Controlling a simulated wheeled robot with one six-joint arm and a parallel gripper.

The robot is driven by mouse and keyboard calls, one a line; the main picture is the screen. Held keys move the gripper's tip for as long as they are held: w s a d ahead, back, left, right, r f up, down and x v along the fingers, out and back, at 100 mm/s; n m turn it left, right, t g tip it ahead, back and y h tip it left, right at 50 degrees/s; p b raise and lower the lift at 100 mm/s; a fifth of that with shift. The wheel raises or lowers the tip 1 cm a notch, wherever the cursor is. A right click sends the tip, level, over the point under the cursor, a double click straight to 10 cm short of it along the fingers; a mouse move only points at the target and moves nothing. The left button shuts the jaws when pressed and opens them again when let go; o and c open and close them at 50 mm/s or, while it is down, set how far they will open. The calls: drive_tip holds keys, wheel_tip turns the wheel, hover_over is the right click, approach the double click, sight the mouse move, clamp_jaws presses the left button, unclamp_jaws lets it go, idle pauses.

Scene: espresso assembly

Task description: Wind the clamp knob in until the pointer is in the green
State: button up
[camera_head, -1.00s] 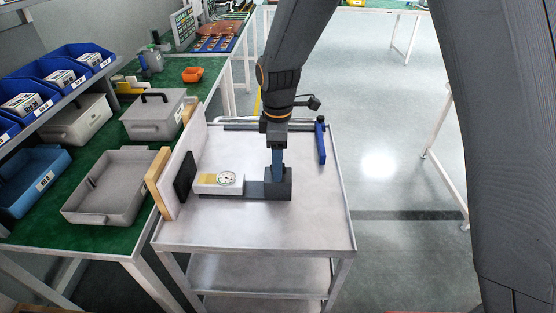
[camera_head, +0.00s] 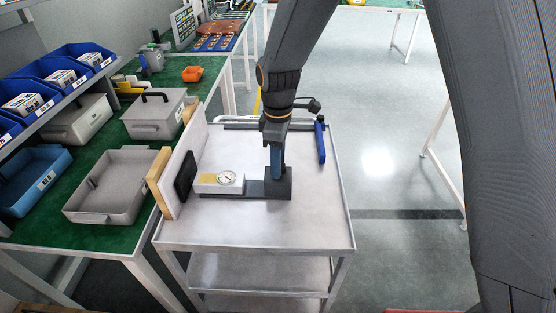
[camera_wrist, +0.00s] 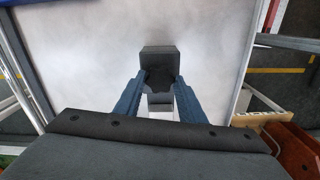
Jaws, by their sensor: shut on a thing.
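The clamp fixture is a dark base bar (camera_head: 245,189) on the cart, with a dark upright block (camera_head: 284,187) at its right end. A pale box with a round dial gauge (camera_head: 228,179) sits at its left; the pointer is too small to read against any green. My gripper (camera_head: 278,175) points down at the dark block. In the wrist view its blue fingers (camera_wrist: 158,82) close from both sides on a dark part by the block (camera_wrist: 158,56), which I take to be the clamp knob. The knob is mostly hidden.
The metal cart top (camera_head: 260,232) is clear in front. A black pad (camera_head: 184,176) and upright boards (camera_head: 160,180) stand at the left edge. Grey bins (camera_head: 112,205) are on the green bench beyond.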

drive_tip(key=m+p, duration=0.2)
drive_tip(key=m, duration=0.4)
drive_tip(key=shift+r, duration=0.1)
drive_tip(key=m+p, duration=0.1)
drive_tip(key=m, duration=0.4)
drive_tip(key=shift+m, duration=0.4)
drive_tip(key=o, duration=1)
drive_tip(key=shift+o, duration=0.2)
drive_tip(key=shift+r+b, duration=0.9)
drive_tip(key=shift+r, duration=2.95)
